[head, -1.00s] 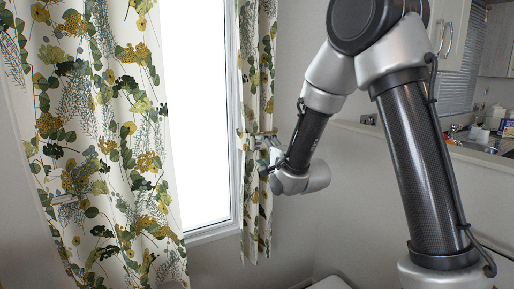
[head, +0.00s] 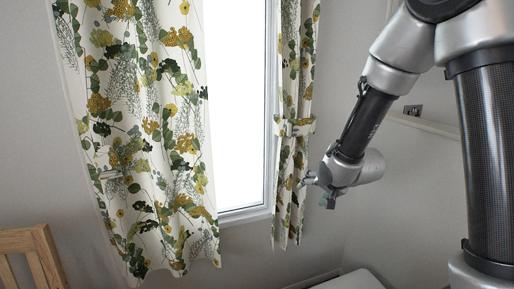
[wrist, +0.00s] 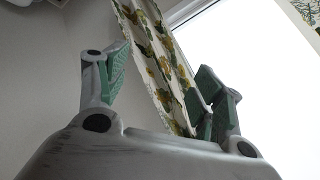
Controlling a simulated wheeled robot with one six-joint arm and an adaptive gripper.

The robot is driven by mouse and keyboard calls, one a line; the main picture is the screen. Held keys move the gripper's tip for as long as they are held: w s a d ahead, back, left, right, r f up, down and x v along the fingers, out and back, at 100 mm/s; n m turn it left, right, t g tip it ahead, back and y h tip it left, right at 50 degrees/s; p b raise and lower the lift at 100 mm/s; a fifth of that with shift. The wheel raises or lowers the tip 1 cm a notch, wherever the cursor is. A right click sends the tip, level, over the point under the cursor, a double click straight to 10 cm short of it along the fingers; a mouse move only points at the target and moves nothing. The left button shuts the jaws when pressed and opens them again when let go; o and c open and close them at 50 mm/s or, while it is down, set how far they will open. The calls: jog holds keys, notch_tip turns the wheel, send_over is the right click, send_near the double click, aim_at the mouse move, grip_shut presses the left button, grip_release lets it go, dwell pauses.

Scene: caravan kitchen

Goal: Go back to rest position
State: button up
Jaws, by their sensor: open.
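My gripper (head: 318,190) is in front of the right curtain, to the right of the window in the head view. In the wrist view its two green-padded fingers (wrist: 160,85) are spread apart with nothing between them. The right curtain (head: 294,70) is gathered by a patterned tieback (head: 295,127), and the gripper is below and to the right of that band. The right curtain also shows behind the fingers in the wrist view (wrist: 153,55). My gripper looks apart from the curtain.
A wooden chair back (head: 30,245) stands at the lower left. A pale surface (head: 350,281) lies low below my gripper. A ledge (head: 425,124) runs along the right wall.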

jog(key=s+d+r+n+g+h, duration=0.1)
jog(key=s+d+r, duration=0.4)
jog(key=s, duration=0.5)
jog(key=s+d+r+n+g+h, duration=0.1)
jog(key=s+d+r, duration=0.4)
jog(key=s, duration=0.5)
jog(key=s+d+r+n+g+h, duration=0.1)
jog(key=s+d+r+n, duration=0.3)
jog(key=s, duration=0.5)
jog(key=shift+s+d+r+g, duration=0.4)
jog(key=shift+d+r+g, duration=0.35)
jog(key=shift+d+g, duration=0.15)
